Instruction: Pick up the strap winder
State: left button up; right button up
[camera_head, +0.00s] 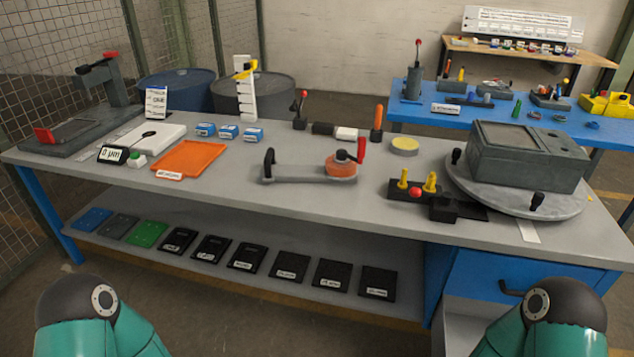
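A grey flat tool with an orange drum, a red upright lever and a dark handle (300,178) lies on the middle of the grey workbench (240,190). It looks like the strap winder, but no label on it confirms this. Nothing touches it from above. Only the rounded dark and teal links of my two arms show, at the bottom left and bottom right corners. Neither of my grippers is in view.
An orange tray (190,160) lies left of the tool. A black block with yellow knobs and a red button (415,193) and a turntable (470,190) bearing a grey box (525,155) stand to its right. Bare bench lies in front of the tool.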

aim_at(334, 170)
jog(key=z, duration=0.15)
jog(key=i, duration=1.1)
jog(key=u, duration=0.65)
